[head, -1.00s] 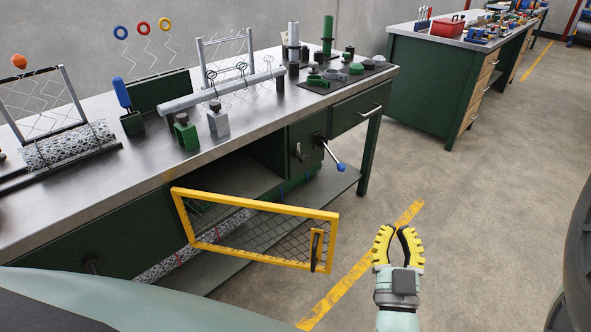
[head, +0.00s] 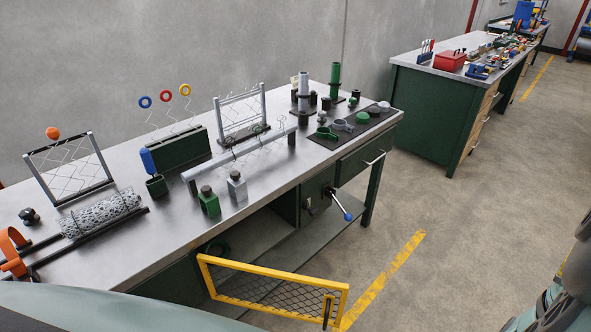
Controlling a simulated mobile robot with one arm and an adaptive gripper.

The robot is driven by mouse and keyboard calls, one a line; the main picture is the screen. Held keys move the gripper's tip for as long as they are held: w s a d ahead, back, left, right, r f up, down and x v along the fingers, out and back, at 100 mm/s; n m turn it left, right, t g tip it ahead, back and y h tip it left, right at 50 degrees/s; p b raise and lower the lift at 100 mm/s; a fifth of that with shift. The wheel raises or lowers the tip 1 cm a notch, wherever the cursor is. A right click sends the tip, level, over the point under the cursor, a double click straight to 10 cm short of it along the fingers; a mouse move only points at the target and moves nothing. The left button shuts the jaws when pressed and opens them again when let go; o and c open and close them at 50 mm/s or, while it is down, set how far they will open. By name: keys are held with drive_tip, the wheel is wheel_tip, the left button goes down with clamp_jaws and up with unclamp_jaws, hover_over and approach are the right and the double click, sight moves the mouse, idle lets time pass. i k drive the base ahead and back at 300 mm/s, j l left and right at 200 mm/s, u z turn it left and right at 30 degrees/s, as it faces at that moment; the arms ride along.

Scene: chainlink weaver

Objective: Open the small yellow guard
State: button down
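The small yellow guard (head: 272,269) is a yellow frame with dark wire mesh, in the lower middle of the head view. It stands swung out from the front of the workbench (head: 165,253), over the floor. Its left end is by the bench's open lower bay, and its right end points away from the bench.
The bench top carries a patterned roll (head: 100,214), mesh frames, a green bottle (head: 209,201) and a grey bottle (head: 237,186). A lever with a blue knob (head: 347,217) sticks out from the bench front. Floor right of the guard is clear, with a yellow line (head: 385,277).

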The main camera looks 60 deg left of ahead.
sight(328, 304)
drive_tip(key=j+u, duration=0.1)
drive_tip(key=j, duration=1.45)
drive_tip(key=j+u, duration=0.1)
drive_tip(key=j, duration=1.45)
drive_tip(key=i, duration=0.05)
